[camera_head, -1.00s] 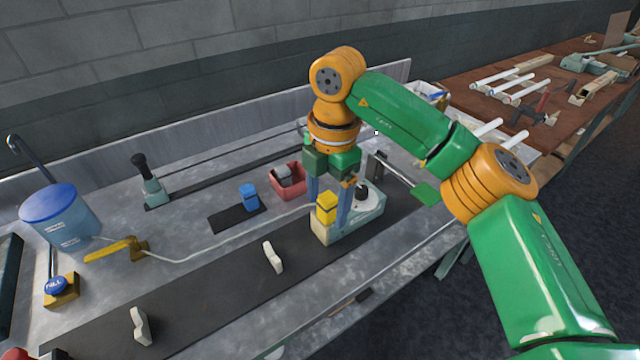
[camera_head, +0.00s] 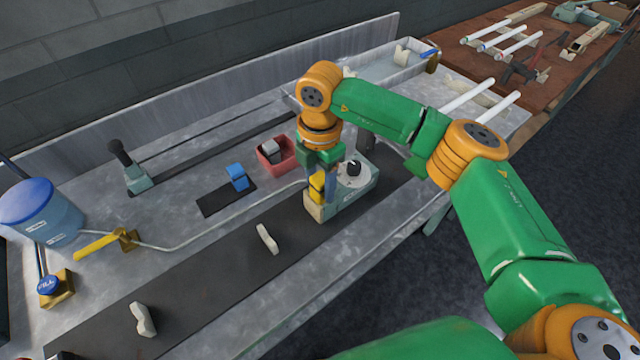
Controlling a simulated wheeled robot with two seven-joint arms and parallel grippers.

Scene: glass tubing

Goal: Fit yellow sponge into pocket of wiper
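The yellow sponge (camera_head: 317,188) is at the left end of the wiper (camera_head: 345,199), a pale teal unit with a cream end face and a black knob on a round plate. My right gripper (camera_head: 324,186) points down over that end. The sponge sits between its blue-grey fingers, which appear shut on it. One finger covers part of the sponge. The sponge's lower end meets the top of the wiper, but how deep it sits in the pocket cannot be seen. My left gripper is not in view.
A blue block (camera_head: 237,176) stands on a small black mat (camera_head: 212,203). A red bin (camera_head: 276,155) is behind the wiper. Pale pieces lie on the dark strip (camera_head: 200,293). A blue-lidded tank (camera_head: 45,215) and yellow valve lever (camera_head: 97,247) stand at left.

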